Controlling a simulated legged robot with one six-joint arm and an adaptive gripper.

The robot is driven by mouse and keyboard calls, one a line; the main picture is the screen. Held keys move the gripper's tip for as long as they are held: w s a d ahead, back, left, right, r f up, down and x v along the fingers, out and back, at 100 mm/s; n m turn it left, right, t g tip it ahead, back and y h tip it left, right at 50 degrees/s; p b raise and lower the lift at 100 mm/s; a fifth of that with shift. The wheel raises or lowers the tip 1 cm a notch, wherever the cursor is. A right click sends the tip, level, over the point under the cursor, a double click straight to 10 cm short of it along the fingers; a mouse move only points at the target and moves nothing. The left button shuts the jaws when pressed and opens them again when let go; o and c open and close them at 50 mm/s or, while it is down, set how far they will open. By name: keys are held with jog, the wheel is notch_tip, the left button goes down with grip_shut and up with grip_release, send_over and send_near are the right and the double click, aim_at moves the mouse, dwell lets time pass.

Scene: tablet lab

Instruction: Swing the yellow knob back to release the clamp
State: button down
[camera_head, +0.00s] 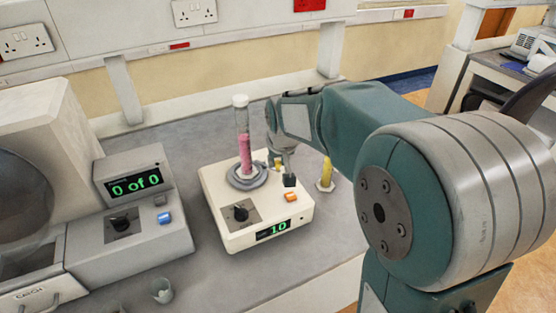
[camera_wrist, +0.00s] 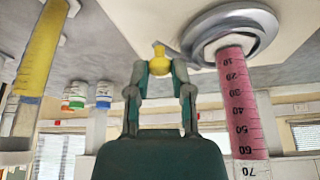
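The cream device (camera_head: 218,188) stands on the bench with a lit green "10" display. A graduated cylinder of pink liquid (camera_head: 245,153) stands upright in its round grey collar (camera_head: 246,181). The small yellow knob (camera_head: 278,163) is right of the collar, partly hidden by my gripper (camera_head: 287,174). The wrist view looks upside down and shows the knob (camera_wrist: 160,60) between and just past my fingertips (camera_wrist: 160,73). The pink cylinder (camera_wrist: 238,95) is close on the right there. My fingers are apart on either side of the knob; contact is unclear.
A yellow-filled cylinder (camera_head: 326,172) stands on the bench right of the device, close to my arm. A grey unit (camera_head: 130,205) reading "0 of 0" stands at left, with a small clear cup (camera_head: 162,290) in front.

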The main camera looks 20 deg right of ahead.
jog(key=shift+s+a+f+m+h, duration=0.15)
jog(key=shift+a+m+h, duration=0.1)
jog(key=shift+m, duration=0.4)
jog(key=shift+s+a+r+m+h, duration=0.15)
jog(key=shift+a+m+h, duration=0.1)
jog(key=shift+m, duration=0.4)
jog(key=shift+f, duration=0.1)
jog(key=c, duration=0.5)
grip_release()
jog(key=shift+s+a+r, duration=0.1)
jog(key=shift+r, duration=0.4)
jog(key=v, duration=1.1)
